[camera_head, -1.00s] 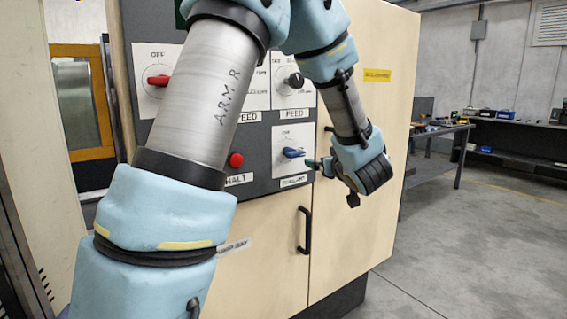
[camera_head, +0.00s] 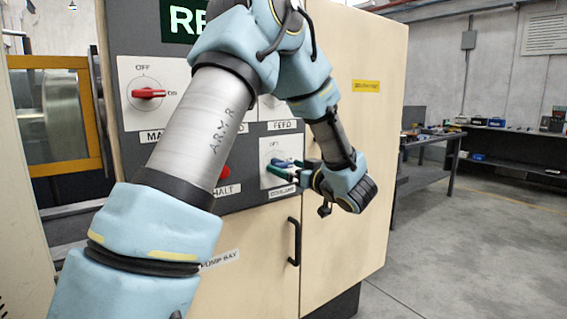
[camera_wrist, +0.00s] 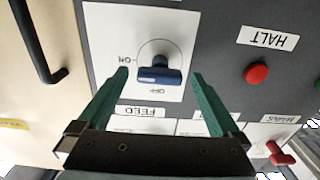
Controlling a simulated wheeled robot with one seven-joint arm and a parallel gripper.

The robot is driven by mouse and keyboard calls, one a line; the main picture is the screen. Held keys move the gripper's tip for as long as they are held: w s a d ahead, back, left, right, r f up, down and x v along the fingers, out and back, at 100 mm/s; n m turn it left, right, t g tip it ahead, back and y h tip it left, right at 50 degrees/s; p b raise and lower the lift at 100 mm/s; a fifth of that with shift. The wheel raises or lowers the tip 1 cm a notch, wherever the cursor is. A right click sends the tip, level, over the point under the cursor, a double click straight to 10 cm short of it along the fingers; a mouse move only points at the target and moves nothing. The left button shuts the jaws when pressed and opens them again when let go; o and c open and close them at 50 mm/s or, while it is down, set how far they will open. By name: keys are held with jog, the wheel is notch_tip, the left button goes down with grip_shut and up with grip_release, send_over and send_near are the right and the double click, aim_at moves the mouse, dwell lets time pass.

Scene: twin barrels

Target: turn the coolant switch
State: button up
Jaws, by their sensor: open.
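The coolant switch (camera_head: 281,162) is a blue handle on a white plate, low on the grey panel. In the wrist view the blue handle (camera_wrist: 160,77) shows upside down and lies crosswise, with an OFF mark below it and an ON mark to its left. My gripper (camera_head: 288,170) is at the plate in the head view, its green fingers partly covering the switch. In the wrist view my gripper (camera_wrist: 160,74) is open, with one finger on each side of the handle and a gap at both sides. Whether the fingertips reach handle depth is unclear.
A red HALT button (camera_wrist: 257,73) sits beside the coolant plate. A red handle (camera_head: 149,93) is at the panel's upper left. A black door handle (camera_head: 295,241) is below the panel. A dark workbench (camera_head: 425,165) stands to the right, with open floor before it.

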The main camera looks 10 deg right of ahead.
jog(key=shift+x, duration=1.05)
jog(key=c, duration=1.4)
